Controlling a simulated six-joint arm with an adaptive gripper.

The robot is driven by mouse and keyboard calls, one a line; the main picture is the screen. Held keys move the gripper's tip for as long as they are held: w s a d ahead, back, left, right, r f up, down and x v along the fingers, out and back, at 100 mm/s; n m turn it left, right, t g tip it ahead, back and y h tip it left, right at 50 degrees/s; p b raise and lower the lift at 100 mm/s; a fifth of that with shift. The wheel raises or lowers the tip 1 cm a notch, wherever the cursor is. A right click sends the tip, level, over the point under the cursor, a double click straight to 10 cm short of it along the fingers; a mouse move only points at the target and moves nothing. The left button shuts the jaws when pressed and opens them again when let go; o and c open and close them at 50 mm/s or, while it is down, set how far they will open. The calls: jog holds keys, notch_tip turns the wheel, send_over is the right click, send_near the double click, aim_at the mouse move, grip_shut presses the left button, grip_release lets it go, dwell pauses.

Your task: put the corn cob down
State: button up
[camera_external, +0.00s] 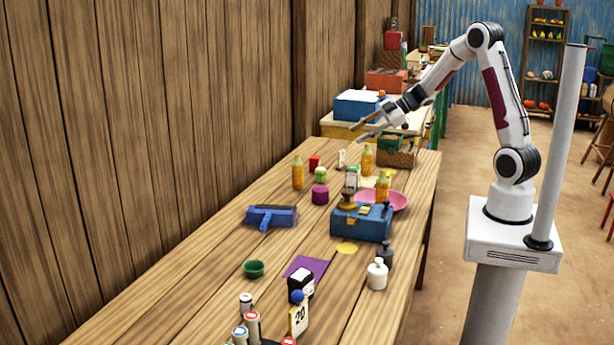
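My gripper (362,130) is above the far part of the wooden table, pointing left. I cannot surely pick out a corn cob. Several upright yellow-orange things stand on the table below the gripper: one at the left (298,173), one farther back (367,160) and one by the pink plate (382,188). They look like bottles, but are too small to tell for sure.
A blue balance scale (362,222) stands mid-table beside a pink plate (399,201). A blue dustpan-like thing (271,216), a green bowl (253,268), a purple mat (306,266) and white bottle (377,275) are nearer. The table's left front is bare.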

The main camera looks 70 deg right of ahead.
notch_tip(320, 180, up, 10)
jog(key=m+t+h, duration=0.2)
jog(key=m+h, duration=0.2)
jog(key=h, duration=0.2)
jog(key=s+r+m+g+h, duration=0.2)
jog(key=s+r+m+h, duration=0.15)
jog(key=s, duration=0.25)
jog(key=s+a+f+m+g+y, duration=0.1)
jog(key=s+a+f+g+y, duration=0.1)
jog(key=s+a, duration=0.7)
jog(key=s+a+f+m+g+y, duration=0.2)
jog(key=s+a, duration=0.7)
jog(key=s, duration=0.8)
notch_tip(320, 180, down, 2)
jog(key=shift+f+g+y, duration=0.1)
jog(key=shift+g+y, duration=0.45)
jog(key=shift+g, duration=0.05)
jog(key=shift+m, duration=0.25)
